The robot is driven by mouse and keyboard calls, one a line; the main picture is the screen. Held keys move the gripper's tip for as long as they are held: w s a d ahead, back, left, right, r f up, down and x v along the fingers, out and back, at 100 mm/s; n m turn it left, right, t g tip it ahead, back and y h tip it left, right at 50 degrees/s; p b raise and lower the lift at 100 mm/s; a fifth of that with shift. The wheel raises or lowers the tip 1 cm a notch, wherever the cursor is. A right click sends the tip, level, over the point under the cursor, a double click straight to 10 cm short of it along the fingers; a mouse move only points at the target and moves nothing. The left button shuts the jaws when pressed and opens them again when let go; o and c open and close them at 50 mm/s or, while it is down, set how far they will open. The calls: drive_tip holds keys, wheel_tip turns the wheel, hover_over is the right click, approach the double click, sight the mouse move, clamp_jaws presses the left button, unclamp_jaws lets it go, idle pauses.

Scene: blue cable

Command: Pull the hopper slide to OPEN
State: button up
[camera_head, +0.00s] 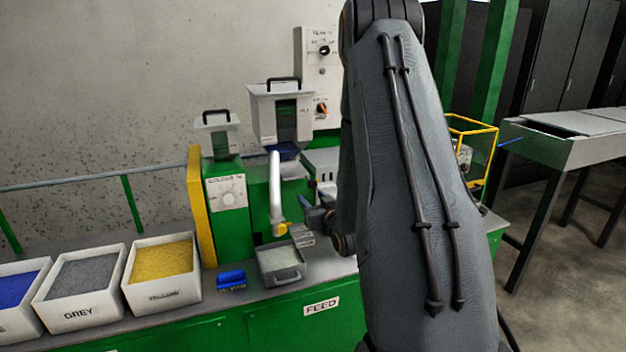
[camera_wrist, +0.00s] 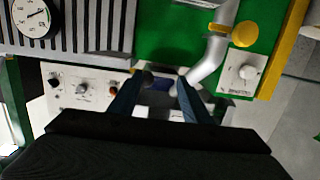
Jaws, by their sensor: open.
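The hopper (camera_head: 281,112) is a pale box with a black lid handle and a dark front window, standing on the green machine. A dark blue part (camera_head: 284,151) sits at its foot; I cannot tell whether this is the slide, and no OPEN mark is legible. My gripper (camera_head: 314,214) is low in front of the machine, partly hidden by my arm, below the hopper. In the wrist view my gripper (camera_wrist: 164,77) has two dark blue fingers spread apart with nothing held between them. A dark blue patch (camera_wrist: 160,84) shows beyond the fingertips; its distance is unclear.
A white pipe (camera_head: 275,190) with a yellow end comes down left of my gripper. A metal tray (camera_head: 281,264) lies below it. Bins of blue, grey and yellow granules (camera_head: 162,260) stand left, beside a blue object (camera_head: 231,280).

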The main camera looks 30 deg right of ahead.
sight(313, 184)
drive_tip(key=shift+t+h, duration=0.4)
drive_tip(key=shift+t, duration=0.3)
drive_tip(key=w+d+p, duration=0.1)
drive_tip(key=w, duration=0.1)
drive_tip(key=w+d+r, duration=0.1)
drive_tip(key=w, duration=0.1)
drive_tip(key=w+d+p, duration=0.1)
drive_tip(key=w+d, duration=0.1)
drive_tip(key=shift+w+r+p, duration=0.2)
drive_tip(key=shift+w+p, duration=0.05)
drive_tip(key=shift+p, duration=0.05)
clamp_jaws()
